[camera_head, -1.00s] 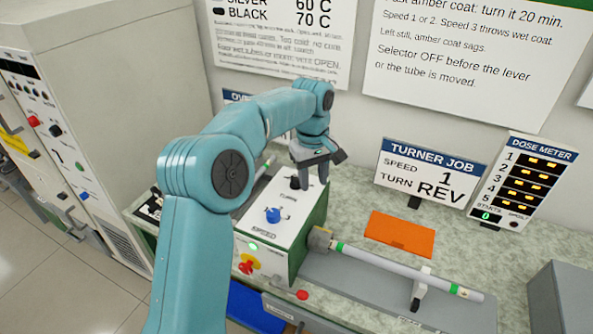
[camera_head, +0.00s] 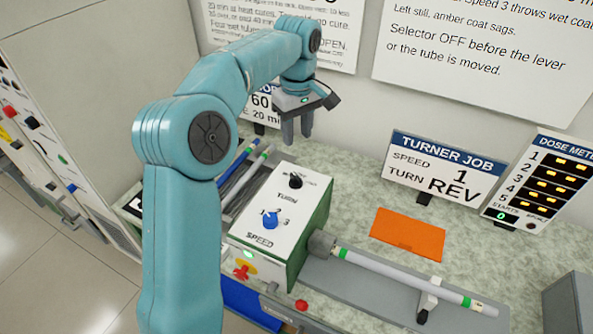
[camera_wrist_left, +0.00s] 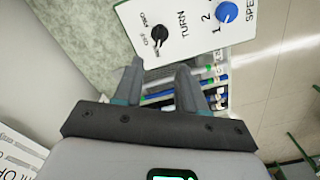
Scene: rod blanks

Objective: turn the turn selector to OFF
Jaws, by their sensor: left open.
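The turn selector is a black knob (camera_head: 295,181) at the back of the white top panel of the turner box (camera_head: 318,215), above the word TURN. In the left wrist view the same black knob (camera_wrist_left: 159,33) shows beside the TURN label; its small position marks are too blurred to read surely. My left gripper (camera_head: 296,138) is open and empty, raised behind the knob and apart from it. In the left wrist view its two fingers (camera_wrist_left: 158,82) point toward the panel, with nothing between them. My right gripper is not in view.
A blue speed knob (camera_head: 270,219) sits in front of the selector. A tube (camera_head: 400,278) extends right from the box over a grey bed. Several tubes (camera_head: 240,172) lie left of the box. The TURNER JOB sign (camera_head: 440,167) reads speed 1, turn REV. An orange sheet (camera_head: 407,234) lies on the bench.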

